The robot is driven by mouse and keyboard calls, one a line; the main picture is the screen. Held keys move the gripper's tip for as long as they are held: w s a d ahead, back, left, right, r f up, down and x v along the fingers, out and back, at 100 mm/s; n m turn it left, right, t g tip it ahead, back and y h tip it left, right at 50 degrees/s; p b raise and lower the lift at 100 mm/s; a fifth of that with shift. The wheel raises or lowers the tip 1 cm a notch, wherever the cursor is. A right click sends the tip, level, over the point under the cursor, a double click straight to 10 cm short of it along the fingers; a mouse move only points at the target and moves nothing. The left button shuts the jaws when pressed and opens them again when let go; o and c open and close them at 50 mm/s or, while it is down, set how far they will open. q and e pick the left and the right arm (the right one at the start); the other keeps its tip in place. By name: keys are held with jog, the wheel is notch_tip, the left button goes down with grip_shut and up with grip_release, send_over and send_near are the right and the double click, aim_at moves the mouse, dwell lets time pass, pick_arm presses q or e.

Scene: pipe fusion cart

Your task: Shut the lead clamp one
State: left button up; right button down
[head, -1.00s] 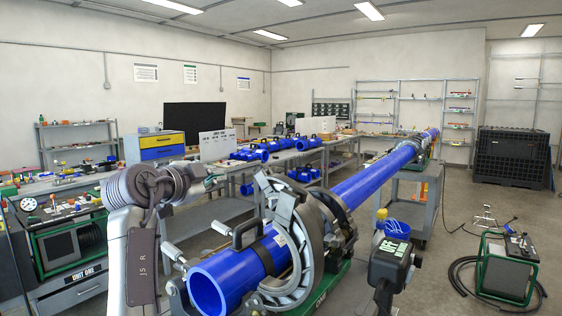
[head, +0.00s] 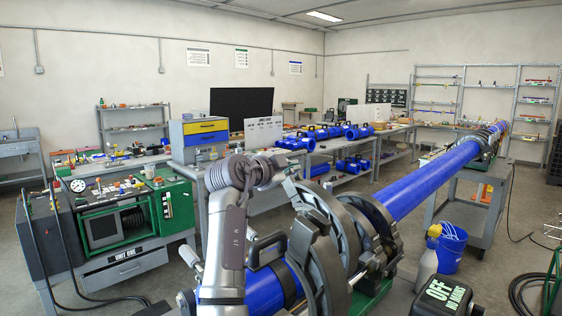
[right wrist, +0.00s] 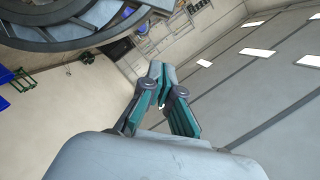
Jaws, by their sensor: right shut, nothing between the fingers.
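Large grey ring clamps (head: 312,235) stand around the blue pipe (head: 415,190) on the cart at the lower middle of the head view. The nearest curved upper half is tilted up off the pipe, and a black handle stands beside it. I cannot tell which clamp is lead clamp one. My right gripper (head: 284,160) is behind the top of the nearest clamp half, partly hidden. In the right wrist view, my right gripper (right wrist: 160,72) is shut and empty, with a grey clamp ring (right wrist: 90,35) apart from its fingertips at upper left. My left gripper is out of view.
The green-framed unit one (head: 110,228) stands at left. A black box marked OFF NO MAINS (head: 448,292) is near the front right. A blue bucket (head: 450,252) and a grey bottle (head: 426,268) stand behind it. Benches with blue fittings (head: 300,142) line the back.

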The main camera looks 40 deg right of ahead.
pick_arm(q)
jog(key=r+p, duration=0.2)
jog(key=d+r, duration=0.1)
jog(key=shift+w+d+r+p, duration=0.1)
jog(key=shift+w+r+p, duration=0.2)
jog(key=shift+p, duration=0.1)
pick_arm(e)
jog(key=w+d+f, duration=0.3)
jog(key=w, duration=0.1)
jog(key=shift+d, duration=0.1)
